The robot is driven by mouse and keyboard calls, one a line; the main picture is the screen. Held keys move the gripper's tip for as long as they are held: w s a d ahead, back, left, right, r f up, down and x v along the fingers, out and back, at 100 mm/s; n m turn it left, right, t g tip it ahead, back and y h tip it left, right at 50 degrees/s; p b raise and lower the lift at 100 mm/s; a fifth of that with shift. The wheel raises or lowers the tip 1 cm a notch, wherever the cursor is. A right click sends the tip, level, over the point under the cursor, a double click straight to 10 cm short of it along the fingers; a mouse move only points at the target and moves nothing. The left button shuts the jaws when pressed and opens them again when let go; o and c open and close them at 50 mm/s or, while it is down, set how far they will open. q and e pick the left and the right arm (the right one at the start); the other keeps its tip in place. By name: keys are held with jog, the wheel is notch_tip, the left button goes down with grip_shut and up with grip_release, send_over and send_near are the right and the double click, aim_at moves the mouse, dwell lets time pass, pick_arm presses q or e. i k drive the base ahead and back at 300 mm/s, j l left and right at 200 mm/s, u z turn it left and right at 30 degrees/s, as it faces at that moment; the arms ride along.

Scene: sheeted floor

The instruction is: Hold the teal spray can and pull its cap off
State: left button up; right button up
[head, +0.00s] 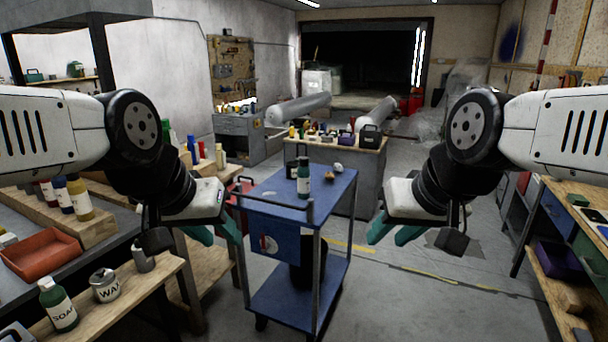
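The teal spray can (303,182) stands upright on the top of the blue cart (335,186), with a pale label band around it. Its dark cap (303,161) appears to be on top of it. My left gripper (215,235) is left of the cart, empty, with its teal fingers apart and pointing down. My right gripper (394,234) is right of the cart, also empty with its fingers apart. Neither gripper touches the can.
A dark container (291,169) stands close behind the can, and small brown and white items lie further back on the cart. The cart's handle bar (280,207) runs along its near side. Benches stand left and right; floor right of the cart is clear.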

aim_at(303, 160)
jog(key=i+l+u, duration=0.35)
jog(key=i+l, duration=0.25)
jog(key=i+l+u, duration=0.3)
jog(key=i+l, duration=0.15)
jog(key=l, duration=0.3)
jog(key=i+l+u, duration=0.2)
jog(key=l, duration=0.2)
jog(key=i+l+u, duration=0.15)
jog(key=l, duration=0.3)
jog(key=i, duration=0.1)
